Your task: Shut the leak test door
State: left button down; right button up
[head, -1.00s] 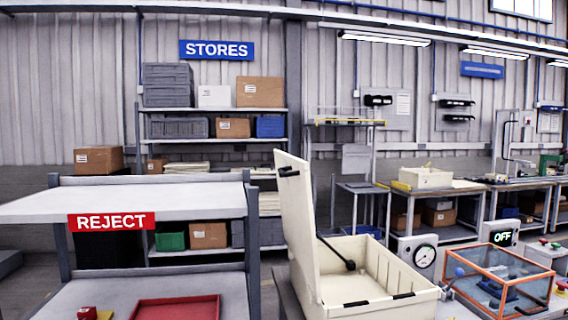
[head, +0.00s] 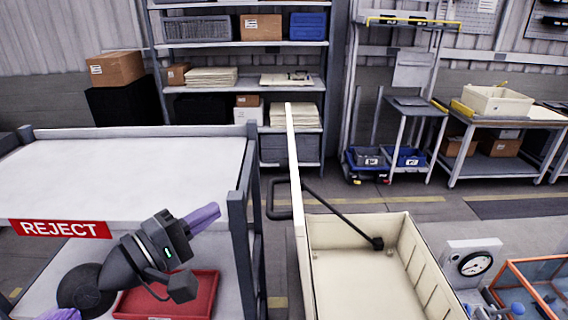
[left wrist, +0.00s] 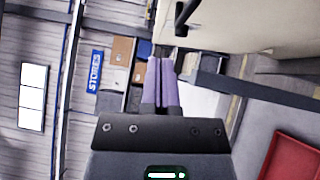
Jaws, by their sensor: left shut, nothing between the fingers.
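The leak test door is a cream lid (head: 296,200) standing upright and open on the left side of the cream box (head: 365,270); I see it nearly edge-on in the head view. A black handle (head: 279,199) sticks out from its left face, and a dark stay rod runs from the door to the box's inside.
A reject shelf (head: 120,180) and a red tray (head: 170,296) are on the left. A pressure gauge (head: 474,263) and an orange-framed clear case (head: 535,285) stand right of the box. Store shelving (head: 240,90) is behind.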

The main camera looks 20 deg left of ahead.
aim_at(269, 199)
pick_arm(q)
jog(key=p+x, duration=0.2)
jog(key=x, duration=0.1)
jog(key=d+p+x, duration=0.1)
jog(key=x, duration=0.3)
jog(key=s+d+p+x, duration=0.1)
jog(key=p+x, duration=0.1)
jog(key=x, duration=0.1)
jog(key=shift+w+d+r+p, duration=0.1)
jog(key=shift+w+r+p, duration=0.15)
jog(key=shift+r+p, duration=0.05)
jog(key=shift+w+d+f, duration=0.15)
jog(key=shift+d+f, duration=0.05)
jog(key=shift+d, duration=0.35)
pick_arm(e)
notch_tip(269, 199, up, 6)
jog(key=shift+s+d+r, duration=0.15)
jog(key=shift+d+r, duration=0.1)
